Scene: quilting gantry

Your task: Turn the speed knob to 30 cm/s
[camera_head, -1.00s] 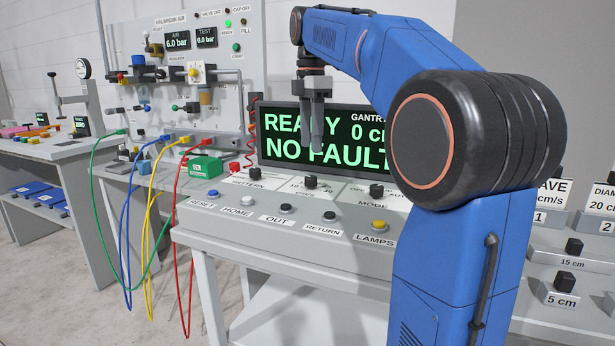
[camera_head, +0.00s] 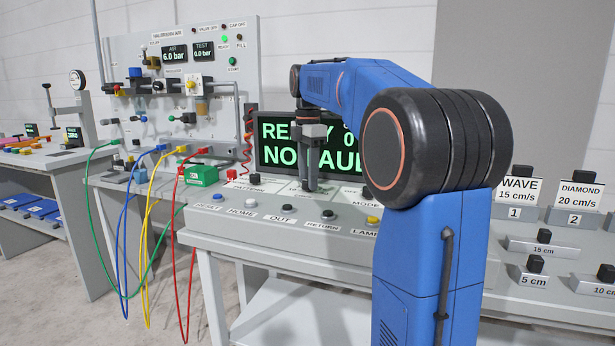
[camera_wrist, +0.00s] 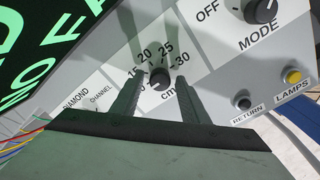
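The speed knob (camera_wrist: 160,78) is small, round and dark, on the light panel among the marks 15, 20, 25 and 30. I cannot tell clearly which mark it points at. My gripper (camera_wrist: 160,86) is open, with one finger to each side of the knob in the wrist view and gaps showing between. In the head view my gripper (camera_head: 309,186) points straight down at the middle of the console and hides the knob. I cannot tell whether its fingertips touch the panel.
The pattern knob (camera_head: 255,179) is to the left. The display (camera_head: 280,145), reading NO FAULT in part, stands close behind my gripper.

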